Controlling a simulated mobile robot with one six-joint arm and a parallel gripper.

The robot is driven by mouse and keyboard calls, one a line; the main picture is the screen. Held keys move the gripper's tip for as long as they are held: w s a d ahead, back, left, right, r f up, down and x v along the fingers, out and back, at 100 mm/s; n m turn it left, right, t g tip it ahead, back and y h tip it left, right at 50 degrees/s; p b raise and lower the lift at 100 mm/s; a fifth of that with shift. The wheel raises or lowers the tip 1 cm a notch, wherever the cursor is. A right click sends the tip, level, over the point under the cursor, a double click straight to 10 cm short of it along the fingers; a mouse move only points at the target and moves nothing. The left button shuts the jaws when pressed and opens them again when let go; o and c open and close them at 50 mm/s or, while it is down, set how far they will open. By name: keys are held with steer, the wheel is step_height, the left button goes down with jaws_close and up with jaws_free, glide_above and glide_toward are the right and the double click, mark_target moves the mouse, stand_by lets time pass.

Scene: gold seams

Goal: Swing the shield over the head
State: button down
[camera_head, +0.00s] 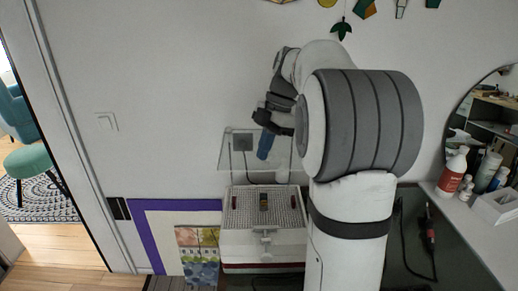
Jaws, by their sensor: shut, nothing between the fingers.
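A clear panel, which looks like the shield (229,152), stands raised at the back of a white machine (262,248) against the wall. The machine has a perforated grey top with small dark and coloured parts on it; I cannot tell which part is the head. My gripper (264,153), dark with blue fingers, is shut and empty. It points down and overlaps the right half of the panel in the picture, above the machine. I cannot tell whether it touches the panel. My arm hides the machine's right side.
A wall socket (242,143) with a dark cable shows behind the panel. Framed pictures (198,250) lean on the wall at left. A shelf at right holds a red-and-white bottle (452,172), other bottles and a white box (496,207). A round mirror (490,110) hangs above.

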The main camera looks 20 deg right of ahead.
steer(key=shift+d, duration=0.1)
steer(key=shift+s+a, duration=0.1)
steer(key=shift+a, duration=0.2)
step_height(320, 180, up, 10)
stand_by(0.5)
steer(key=s+a+f+m+t+h, duration=0.1)
steer(key=s+a+f+m, duration=0.3)
steer(key=s+f+m, duration=0.6)
steer(key=s+a+f+m+t+h, duration=0.2)
steer(key=s+a+f+m+h, duration=0.1)
steer(key=s+f+m, duration=0.7)
steer(key=shift+s+a+f+t, duration=0.15)
steer(key=shift+a+f+t, duration=0.25)
steer(key=shift+a, duration=0.4)
